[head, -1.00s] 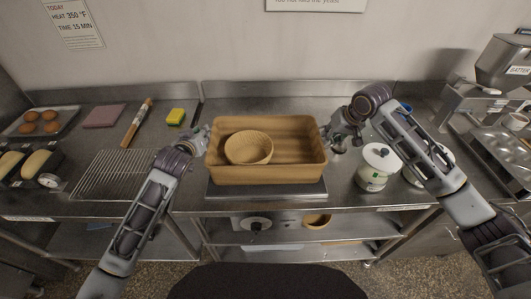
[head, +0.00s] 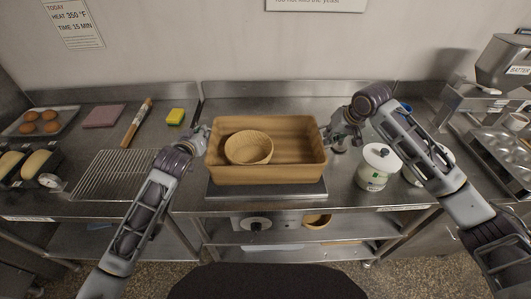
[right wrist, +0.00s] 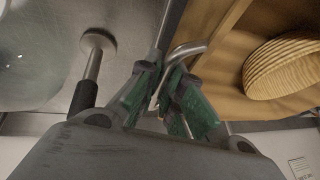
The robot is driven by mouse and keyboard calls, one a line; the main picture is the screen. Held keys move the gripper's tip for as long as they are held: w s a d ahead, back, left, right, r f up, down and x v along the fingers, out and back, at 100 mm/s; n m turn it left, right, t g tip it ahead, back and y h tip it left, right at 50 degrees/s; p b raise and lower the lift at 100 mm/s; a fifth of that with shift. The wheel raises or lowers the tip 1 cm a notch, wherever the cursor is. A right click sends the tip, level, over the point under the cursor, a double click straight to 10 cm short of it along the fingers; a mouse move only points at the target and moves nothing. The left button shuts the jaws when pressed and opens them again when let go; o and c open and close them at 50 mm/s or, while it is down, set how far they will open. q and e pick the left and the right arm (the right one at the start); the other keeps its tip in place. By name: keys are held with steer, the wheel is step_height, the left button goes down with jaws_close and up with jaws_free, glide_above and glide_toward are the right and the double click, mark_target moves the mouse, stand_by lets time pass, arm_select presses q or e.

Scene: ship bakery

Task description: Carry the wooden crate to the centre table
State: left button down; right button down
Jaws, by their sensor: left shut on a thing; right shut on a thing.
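The wooden crate (head: 290,173) sits on or just over a dark flat plate on the steel counter in the middle of the head view. A round woven basket (head: 249,147) lies inside it, on the left. My left gripper (head: 205,136) is shut at the crate's left end; its fingertips are small in the picture. My right gripper (head: 328,134) is at the crate's right end. In the right wrist view its green-padded fingers (right wrist: 172,98) are shut on a bent metal handle (right wrist: 187,49) beside the crate's wooden wall. The basket also shows there (right wrist: 285,68).
White lidded canisters (head: 376,166) stand right of the crate, close to my right arm. A wire rack (head: 112,174), a rolling pin (head: 136,123) and a sponge (head: 175,117) lie to the left. A batter machine (head: 490,85) stands at the right. The counter behind the crate is clear.

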arm_select(q)
steer(key=shift+r, duration=0.2)
arm_select(e)
steer(key=shift+r, duration=0.2)
